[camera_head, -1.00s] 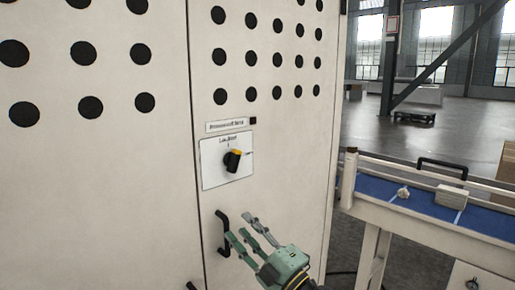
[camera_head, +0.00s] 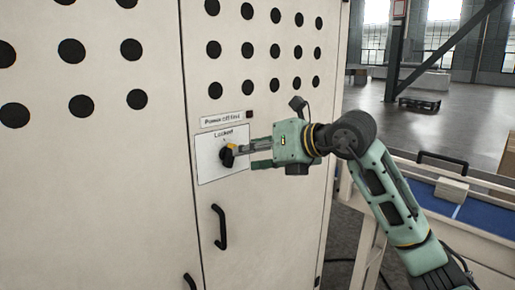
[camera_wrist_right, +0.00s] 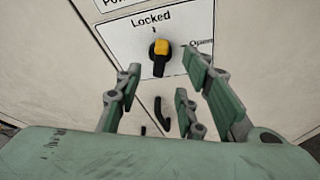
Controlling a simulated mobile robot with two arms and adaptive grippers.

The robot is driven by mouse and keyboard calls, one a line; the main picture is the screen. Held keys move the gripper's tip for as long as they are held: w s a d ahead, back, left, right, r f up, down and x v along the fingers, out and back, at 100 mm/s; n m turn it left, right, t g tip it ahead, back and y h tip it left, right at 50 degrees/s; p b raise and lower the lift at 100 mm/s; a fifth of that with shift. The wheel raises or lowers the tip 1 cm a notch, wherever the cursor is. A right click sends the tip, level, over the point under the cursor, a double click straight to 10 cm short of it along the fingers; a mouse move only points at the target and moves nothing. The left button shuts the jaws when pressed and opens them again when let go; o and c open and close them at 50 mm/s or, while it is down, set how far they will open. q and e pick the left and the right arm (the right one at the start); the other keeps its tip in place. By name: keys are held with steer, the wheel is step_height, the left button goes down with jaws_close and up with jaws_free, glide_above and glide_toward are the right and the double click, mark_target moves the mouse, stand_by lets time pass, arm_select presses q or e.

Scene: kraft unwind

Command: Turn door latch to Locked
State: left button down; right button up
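The door latch (camera_head: 228,155) is a black knob with a yellow tip on a white plate (camera_head: 208,168) on the cabinet door. In the right wrist view the latch (camera_wrist_right: 159,62) has its yellow tip up toward the word "Locked"; "Open" is printed to its right. My right gripper (camera_head: 249,156) comes in from the right, its fingertips close to the latch. In the right wrist view my right gripper (camera_wrist_right: 163,78) is open, with the fingers spread and the latch beyond and between the tips. I cannot tell whether a finger touches it. My left gripper is not in view.
A black door handle (camera_head: 219,227) is below the latch plate. A "Power off first" label (camera_head: 222,118) is above it. A conveyor with a blue belt (camera_head: 480,215) and a grey block (camera_head: 451,190) stands at the right. The cabinet face to the left is clear.

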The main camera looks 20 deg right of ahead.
mark_target(229, 155)
steer(key=p+x, duration=0.1)
steer(key=x, duration=0.4)
steer(key=shift+w+a+f+p, duration=0.15)
steer(key=shift+w+p, duration=0.15)
steer(key=shift+p, duration=0.05)
steer(key=shift+c, duration=0.2)
jaws_close()
steer(key=n+h, duration=0.1)
steer(key=n+h+b, duration=0.1)
steer(key=n, duration=0.1)
steer(key=shift+s+a+f, duration=0.1)
steer(key=shift+a, duration=0.1)
